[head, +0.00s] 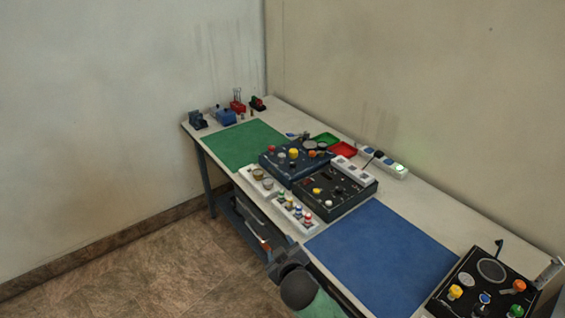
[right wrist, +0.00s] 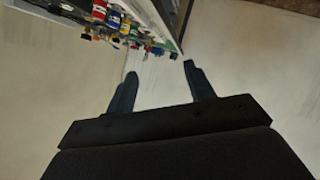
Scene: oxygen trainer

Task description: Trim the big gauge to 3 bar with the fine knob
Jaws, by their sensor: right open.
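A black panel (head: 466,302) stands at the near right end of the bench. It carries a large round grey dial (head: 491,270), a yellow knob (head: 455,292), an orange knob (head: 519,286) and smaller controls. A blue panel (head: 283,170) further back also has coloured knobs and a round dial (head: 309,145). I cannot tell which dial is the big gauge or which knob is the fine one; no needle is readable. My right gripper (head: 268,250) is in front of the bench's front edge, away from both panels. In the right wrist view it is open and empty (right wrist: 160,82). My left gripper is out of view.
A second black panel (head: 345,203) sits beside the blue one. White strips with coloured fittings (head: 293,214) line the front edge. A blue mat (head: 385,255) and a green mat (head: 240,147) are bare. Red and green trays (head: 343,149) lie at the back, near the wall.

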